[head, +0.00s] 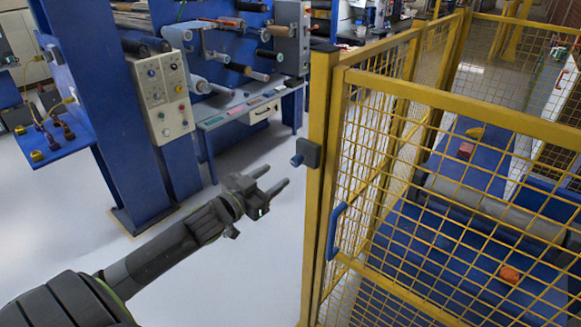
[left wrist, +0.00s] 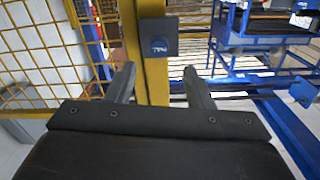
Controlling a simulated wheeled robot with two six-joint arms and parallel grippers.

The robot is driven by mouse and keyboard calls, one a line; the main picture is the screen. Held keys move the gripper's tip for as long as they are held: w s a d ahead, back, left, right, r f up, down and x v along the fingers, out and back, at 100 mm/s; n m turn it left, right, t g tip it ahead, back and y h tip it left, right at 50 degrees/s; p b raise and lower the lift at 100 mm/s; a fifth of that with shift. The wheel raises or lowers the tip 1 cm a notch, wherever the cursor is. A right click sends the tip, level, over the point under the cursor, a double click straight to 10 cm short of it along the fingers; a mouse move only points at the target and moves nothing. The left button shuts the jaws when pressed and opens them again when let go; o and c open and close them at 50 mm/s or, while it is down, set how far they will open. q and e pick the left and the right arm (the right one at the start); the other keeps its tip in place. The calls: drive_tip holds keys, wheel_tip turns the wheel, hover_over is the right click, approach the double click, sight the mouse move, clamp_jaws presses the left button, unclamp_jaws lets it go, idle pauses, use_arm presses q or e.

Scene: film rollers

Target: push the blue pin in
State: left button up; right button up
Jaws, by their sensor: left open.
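The blue pin (head: 297,160) sticks out to the left from a dark grey latch block (head: 309,152) on the yellow gate post (head: 319,190). The block also shows in the left wrist view (left wrist: 159,32), on the post straight ahead; a small bluish patch with pale marks is on its face. How far the pin stands out cannot be told there. My left gripper (head: 276,179) is open and empty. It is to the left of the block and a little lower in the head view, apart from the pin. My right gripper is not in view.
A blue handle (head: 336,231) is on the yellow mesh gate below the block. Behind the mesh is blue machinery with a roller (head: 490,208) and an orange object (head: 510,274). A control panel (head: 160,98) stands at left. Clear floor lies around my left arm.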

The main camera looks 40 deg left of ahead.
sight(294, 163)
use_arm(q)
drive_tip(key=w, duration=0.5)
drive_tip(key=w+d, duration=0.1)
drive_tip(key=w, duration=0.1)
drive_tip(key=shift+w, duration=0.2)
clamp_jaws()
